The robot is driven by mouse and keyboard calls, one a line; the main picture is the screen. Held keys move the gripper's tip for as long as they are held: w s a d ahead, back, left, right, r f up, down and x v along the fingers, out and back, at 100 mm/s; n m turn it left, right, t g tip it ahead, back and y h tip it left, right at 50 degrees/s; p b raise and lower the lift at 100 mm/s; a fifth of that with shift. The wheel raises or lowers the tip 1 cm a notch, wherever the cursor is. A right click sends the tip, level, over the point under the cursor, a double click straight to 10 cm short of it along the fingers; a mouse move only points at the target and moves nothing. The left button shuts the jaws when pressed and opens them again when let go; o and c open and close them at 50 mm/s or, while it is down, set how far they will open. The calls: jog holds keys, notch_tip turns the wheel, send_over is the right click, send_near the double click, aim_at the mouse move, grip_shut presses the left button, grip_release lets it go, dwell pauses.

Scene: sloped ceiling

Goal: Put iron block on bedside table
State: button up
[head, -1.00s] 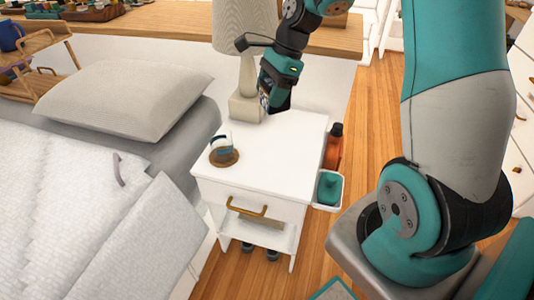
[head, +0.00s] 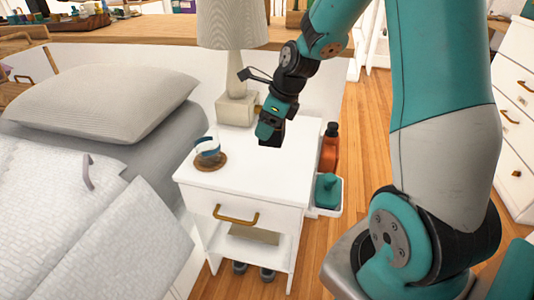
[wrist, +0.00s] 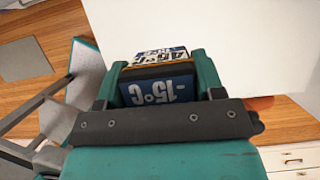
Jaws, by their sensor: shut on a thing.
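My gripper (head: 270,136) is above the back right part of the white bedside table (head: 245,178), pointing down. In the wrist view its two green fingers (wrist: 157,78) are closed on the sides of the iron block (wrist: 158,91), a dark box with blue labels reading "-15°C" and an orange edge. In the head view the block is mostly hidden by the gripper. The white tabletop also shows beyond the block in the wrist view (wrist: 230,45). I cannot tell whether the block touches it.
A lamp (head: 236,108) stands at the table's back. A glass (head: 208,150) on a round brown coaster (head: 211,162) is at the left. The front middle is bare. An orange bottle (head: 329,148) and a teal bottle (head: 327,190) are beside the right side. The bed (head: 85,190) is left.

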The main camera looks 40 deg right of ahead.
notch_tip(320, 180, down, 7)
jog(key=shift+f+b, duration=0.15)
jog(key=shift+b, duration=0.9)
jog(key=o, duration=1.5)
